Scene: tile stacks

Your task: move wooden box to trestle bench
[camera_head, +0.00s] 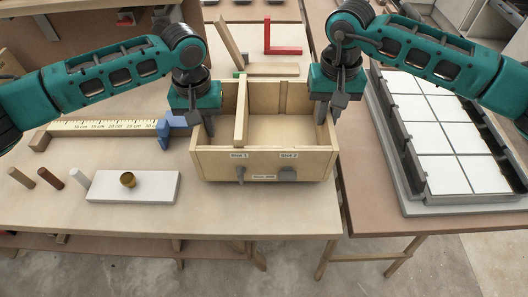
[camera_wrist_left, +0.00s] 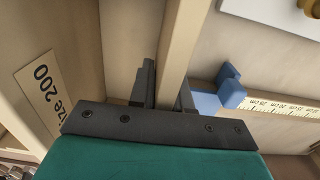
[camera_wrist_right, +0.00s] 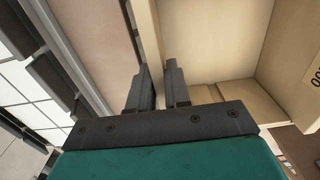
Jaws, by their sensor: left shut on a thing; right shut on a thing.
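The wooden box (camera_head: 262,163) is an open light-wood box with a divider and small labels on its front. It sits near the right edge of the light table (camera_head: 260,220). My left gripper (camera_head: 208,122) is shut on its left wall, which shows between the fingers in the left wrist view (camera_wrist_left: 180,45). My right gripper (camera_head: 322,112) is shut on its right wall, which also shows in the right wrist view (camera_wrist_right: 146,35). The brown bench (camera_head: 368,210) to the right, with splayed legs, appears to be the trestle bench. I cannot tell whether the box touches the table.
A tray of white tiles (camera_head: 440,135) fills much of the brown bench; a bare strip lies left of it.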

